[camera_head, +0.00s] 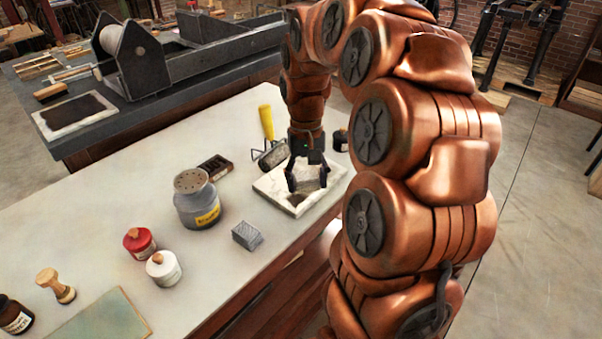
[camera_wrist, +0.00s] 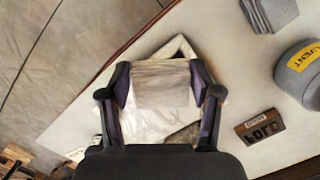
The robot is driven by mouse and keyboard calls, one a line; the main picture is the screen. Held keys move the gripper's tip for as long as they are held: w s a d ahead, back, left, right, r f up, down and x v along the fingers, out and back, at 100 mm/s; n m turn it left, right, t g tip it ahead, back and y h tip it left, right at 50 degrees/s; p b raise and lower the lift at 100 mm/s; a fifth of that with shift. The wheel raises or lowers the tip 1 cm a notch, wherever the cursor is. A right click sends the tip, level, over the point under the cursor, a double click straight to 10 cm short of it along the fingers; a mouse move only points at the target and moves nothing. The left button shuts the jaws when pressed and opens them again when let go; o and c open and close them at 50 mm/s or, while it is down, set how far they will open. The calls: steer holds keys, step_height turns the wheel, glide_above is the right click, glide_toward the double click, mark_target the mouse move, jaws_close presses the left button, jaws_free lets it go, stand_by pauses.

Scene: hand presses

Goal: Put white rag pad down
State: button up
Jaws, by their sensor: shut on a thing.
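The white rag pad (camera_wrist: 162,84), a pale greyish block with faint streaks, is between the fingers of my gripper (camera_wrist: 160,78). In the head view my gripper (camera_head: 308,179) points down over a white marble-like slab (camera_head: 270,193) with a darker patch in its middle. The pad (camera_head: 308,176) is partly hidden by the fingers there. The slab also shows in the wrist view (camera_wrist: 150,122), behind and around the pad. I cannot tell whether the pad touches the slab.
A grey block (camera_head: 247,235) lies near the table's front edge. A grey tin (camera_head: 197,203), a yellow-handled roller (camera_head: 268,140), a dark type block (camera_head: 215,167), and red (camera_head: 139,243) and white (camera_head: 163,268) jars stand around. Free tabletop (camera_head: 110,205) lies at left.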

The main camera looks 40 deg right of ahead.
steer(key=s+m, duration=0.2)
steer(key=s, duration=0.5)
steer(key=w+d+p, duration=0.1)
steer(key=w, duration=0.4)
steer(key=w+d+f+p, duration=0.1)
steer(key=w+d, duration=0.1)
steer(key=w, duration=0.3)
steer(key=w+d+p, duration=0.1)
steer(key=w, duration=0.3)
steer(key=shift+w+d+f, duration=0.2)
steer(key=shift+w+f, duration=0.05)
steer(key=shift+w, duration=0.15)
steer(key=shift+w, duration=0.15)
steer(key=shift+w+f, duration=0.1)
steer(key=shift+f+p, duration=0.45)
steer(key=shift+f, duration=1.2)
steer(key=shift+f, duration=0.1)
steer(key=shift+f, duration=0.15)
steer(key=o, duration=1.1)
